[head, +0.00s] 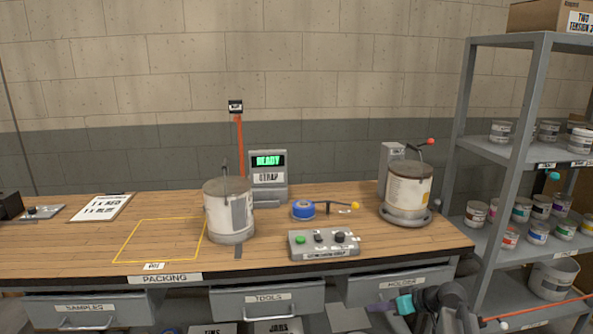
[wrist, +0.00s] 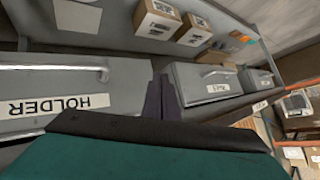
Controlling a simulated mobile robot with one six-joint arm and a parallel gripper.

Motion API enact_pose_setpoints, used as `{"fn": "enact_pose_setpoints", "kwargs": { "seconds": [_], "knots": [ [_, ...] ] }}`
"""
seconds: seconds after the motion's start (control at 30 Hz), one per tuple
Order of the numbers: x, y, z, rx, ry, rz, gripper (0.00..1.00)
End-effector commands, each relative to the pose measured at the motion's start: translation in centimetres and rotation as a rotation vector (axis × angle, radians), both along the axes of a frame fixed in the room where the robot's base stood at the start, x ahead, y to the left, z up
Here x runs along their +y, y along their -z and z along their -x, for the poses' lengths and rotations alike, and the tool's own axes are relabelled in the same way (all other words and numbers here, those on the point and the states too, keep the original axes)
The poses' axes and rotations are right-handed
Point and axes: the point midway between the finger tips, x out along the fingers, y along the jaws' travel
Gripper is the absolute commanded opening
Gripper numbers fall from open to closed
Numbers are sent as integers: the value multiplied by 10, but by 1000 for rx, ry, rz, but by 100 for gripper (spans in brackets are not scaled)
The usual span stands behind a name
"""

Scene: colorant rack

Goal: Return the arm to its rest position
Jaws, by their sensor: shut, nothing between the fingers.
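My gripper (head: 378,308) is low in front of the bench in the head view, by the HOLDER drawer (head: 395,287). Its purple fingers point left and a teal part sits behind them. In the wrist view, the gripper's fingers (wrist: 161,98) are together with nothing between them. The HOLDER drawer front also shows in the wrist view (wrist: 60,80), turned upside down. My arm folds in at the lower right of the head view, partly cut off by the frame edge.
A metal shelf rack (head: 456,130) with several small tins stands at right. The yellow-outlined area (head: 160,240) is empty.

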Motion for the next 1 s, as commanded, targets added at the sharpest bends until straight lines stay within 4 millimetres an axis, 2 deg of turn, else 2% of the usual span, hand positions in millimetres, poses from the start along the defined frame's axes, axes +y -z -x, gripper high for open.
{"fn": "enact_pose_setpoints", "kwargs": {
  "seconds": [0.1,0.27,0.47,0.7,1.0],
  "knots": [
    [27,37,16,75,-29,2,0],
    [57,83,41,175,-57,14,0],
    [91,139,80,304,-92,39,0],
    [124,199,136,462,-126,85,0],
    [151,264,220,663,-154,172,0]
  ]
}}
